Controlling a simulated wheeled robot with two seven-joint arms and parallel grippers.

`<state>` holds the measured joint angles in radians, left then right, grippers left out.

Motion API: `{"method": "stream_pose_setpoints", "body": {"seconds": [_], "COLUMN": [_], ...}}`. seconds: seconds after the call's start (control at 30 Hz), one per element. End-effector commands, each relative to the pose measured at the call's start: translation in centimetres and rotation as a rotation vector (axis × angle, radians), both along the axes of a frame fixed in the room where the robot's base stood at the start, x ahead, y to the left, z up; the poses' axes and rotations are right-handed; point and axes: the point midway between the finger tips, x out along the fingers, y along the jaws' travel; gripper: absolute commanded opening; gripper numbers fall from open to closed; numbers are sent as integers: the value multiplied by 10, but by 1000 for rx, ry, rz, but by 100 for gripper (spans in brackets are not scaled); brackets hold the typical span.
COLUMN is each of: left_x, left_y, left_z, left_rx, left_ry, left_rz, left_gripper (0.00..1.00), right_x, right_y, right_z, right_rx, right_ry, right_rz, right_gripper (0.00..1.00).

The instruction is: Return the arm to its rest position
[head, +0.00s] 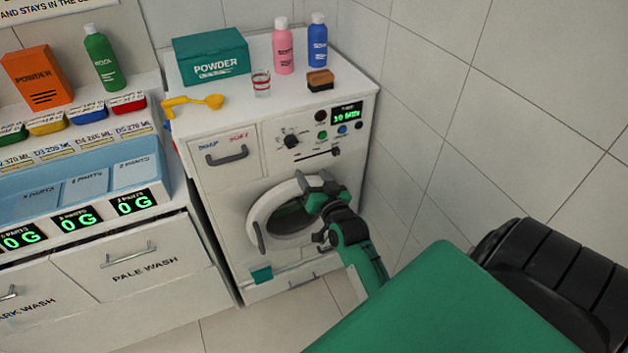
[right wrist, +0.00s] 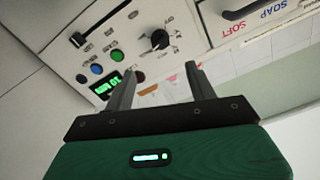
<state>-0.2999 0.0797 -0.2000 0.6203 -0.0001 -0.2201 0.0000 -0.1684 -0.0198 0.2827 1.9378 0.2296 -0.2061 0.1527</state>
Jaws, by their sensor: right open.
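My right arm (head: 360,262) reaches up to the front of the white washing machine (head: 225,195). My right gripper (head: 326,183) is at the upper right of the round door (head: 257,212), below the control panel. I cannot tell in the head view whether it touches the door ring. In the right wrist view the two fingers (right wrist: 160,85) stand apart with nothing between them. The control panel (right wrist: 130,45) shows upside down beyond them, with its knob, buttons and lit display. My left arm and gripper are not in view.
On the machine top are a green powder box (head: 212,58), a pink bottle (head: 283,50), a blue bottle (head: 318,40), a glass (head: 261,83), a brush (head: 320,80) and a yellow scoop (head: 195,102). Sorting drawers (head: 130,260) stand left. A tiled wall (head: 440,110) is close on the right.

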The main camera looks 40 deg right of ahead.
Motion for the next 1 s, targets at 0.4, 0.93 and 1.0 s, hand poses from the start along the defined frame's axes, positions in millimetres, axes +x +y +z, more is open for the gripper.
{"method": "stream_pose_setpoints", "body": {"seconds": [0.4,0.93,1.0], "left_x": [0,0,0], "left_y": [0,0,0], "left_z": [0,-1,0], "left_rx": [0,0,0], "left_ry": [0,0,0], "left_rz": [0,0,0], "left_gripper": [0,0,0], "right_x": [-2,-8,-20], "right_y": [0,40,54], "right_z": [0,-151,-203], "right_rx": [0,-12,-21], "right_ry": [0,285,384], "right_rz": [0,85,119], "right_gripper": [57,57,57]}}
